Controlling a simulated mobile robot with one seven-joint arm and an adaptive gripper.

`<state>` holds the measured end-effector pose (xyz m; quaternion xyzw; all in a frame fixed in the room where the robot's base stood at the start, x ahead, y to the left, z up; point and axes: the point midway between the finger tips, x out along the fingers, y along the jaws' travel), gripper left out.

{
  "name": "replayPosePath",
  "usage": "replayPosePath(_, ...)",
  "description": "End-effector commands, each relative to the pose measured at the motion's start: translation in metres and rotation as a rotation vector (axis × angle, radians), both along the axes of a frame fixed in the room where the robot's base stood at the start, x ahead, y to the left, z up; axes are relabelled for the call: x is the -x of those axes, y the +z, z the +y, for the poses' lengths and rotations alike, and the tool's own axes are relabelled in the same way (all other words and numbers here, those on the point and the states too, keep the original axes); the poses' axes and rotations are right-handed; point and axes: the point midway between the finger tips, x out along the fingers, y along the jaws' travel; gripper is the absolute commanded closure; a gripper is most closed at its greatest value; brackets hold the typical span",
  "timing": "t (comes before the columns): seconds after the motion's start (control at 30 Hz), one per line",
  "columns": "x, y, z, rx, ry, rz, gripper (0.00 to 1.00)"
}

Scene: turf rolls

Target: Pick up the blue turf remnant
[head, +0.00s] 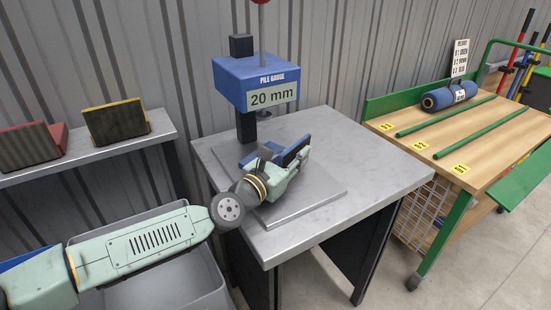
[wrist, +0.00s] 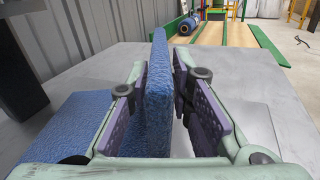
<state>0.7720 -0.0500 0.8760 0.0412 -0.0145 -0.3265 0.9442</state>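The blue turf remnant (head: 247,158) lies on the metal plate of the pile gauge's table, partly hidden by my gripper (head: 284,153) in the head view. In the wrist view the blue turf remnant (wrist: 158,95) has an upright part and a flat part at its left. My gripper (wrist: 156,80) is open, with its purple pads on either side of the upright part. A gap shows between the left pad and the turf; the right pad is very close, and I cannot tell if it touches.
The blue pile gauge (head: 255,80), reading 20 mm, stands just behind the remnant. Red (head: 30,143) and yellow-edged (head: 116,121) pieces stand on a shelf at the left. A wooden bench (head: 450,130) at the right holds a blue roll (head: 450,96) and green rails.

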Motion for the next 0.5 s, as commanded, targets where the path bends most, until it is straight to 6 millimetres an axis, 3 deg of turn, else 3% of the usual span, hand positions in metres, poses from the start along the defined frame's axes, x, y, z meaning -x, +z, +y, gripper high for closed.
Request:
replayPosePath(0.27, 0.0001, 0.0001, 0.0, 0.0, 0.0, 0.0, 1.0)
replayPosePath(0.5, 0.0001, 0.0001, 0.0, 0.0, 0.0, 0.0, 1.0)
